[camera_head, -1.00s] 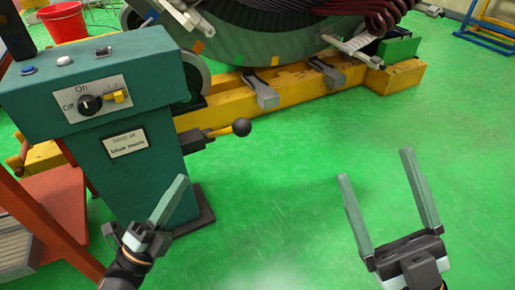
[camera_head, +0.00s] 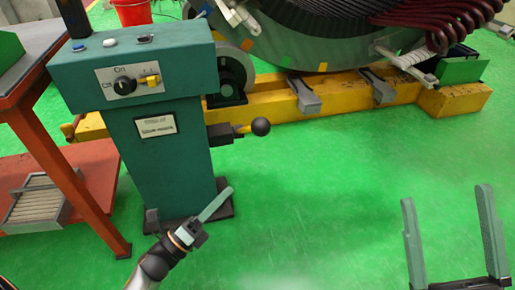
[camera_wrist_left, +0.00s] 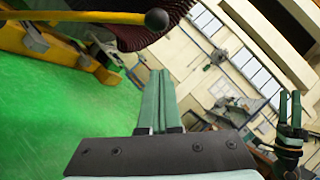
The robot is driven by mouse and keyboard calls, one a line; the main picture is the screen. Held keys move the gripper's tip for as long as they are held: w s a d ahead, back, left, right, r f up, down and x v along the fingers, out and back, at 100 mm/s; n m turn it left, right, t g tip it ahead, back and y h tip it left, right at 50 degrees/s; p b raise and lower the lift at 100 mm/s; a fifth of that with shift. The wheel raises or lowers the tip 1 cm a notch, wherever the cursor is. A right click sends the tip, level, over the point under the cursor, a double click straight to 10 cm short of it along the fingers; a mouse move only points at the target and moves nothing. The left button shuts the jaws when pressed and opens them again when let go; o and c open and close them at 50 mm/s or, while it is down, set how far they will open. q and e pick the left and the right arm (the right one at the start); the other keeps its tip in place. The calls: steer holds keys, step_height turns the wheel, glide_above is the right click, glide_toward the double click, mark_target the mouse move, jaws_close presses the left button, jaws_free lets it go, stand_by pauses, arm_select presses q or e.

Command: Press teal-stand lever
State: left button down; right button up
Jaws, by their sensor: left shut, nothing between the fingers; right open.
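The teal stand (camera_head: 160,150) stands at the left in the head view, with a control panel on its upper box. Its lever (camera_head: 245,129) sticks out to the right from the column and ends in a dark ball knob (camera_head: 261,126). In the left wrist view the yellow lever rod (camera_wrist_left: 85,16) crosses the top left and ends in its dark knob (camera_wrist_left: 157,19). My left gripper (camera_head: 222,196) is shut and empty, below the lever and apart from it. My right gripper (camera_head: 447,200) is open and empty at the lower right, and also shows in the left wrist view (camera_wrist_left: 290,105).
A large stator (camera_head: 320,40) rests on a yellow frame (camera_head: 350,100) behind the lever. An orange table (camera_head: 55,150) with a slatted box (camera_head: 40,200) stands left of the stand. A red bucket (camera_head: 132,12) is at the back. Green floor (camera_head: 330,190) is clear between my grippers.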

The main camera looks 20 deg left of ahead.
arm_select(q)
steer(key=shift+w, duration=0.1)
steer(key=a+r+x, duration=0.1)
steer(key=a+x, duration=0.1)
steer(key=x, duration=1)
steer(key=shift+w+r+b, duration=0.45)
steer(key=shift+w, duration=0.15)
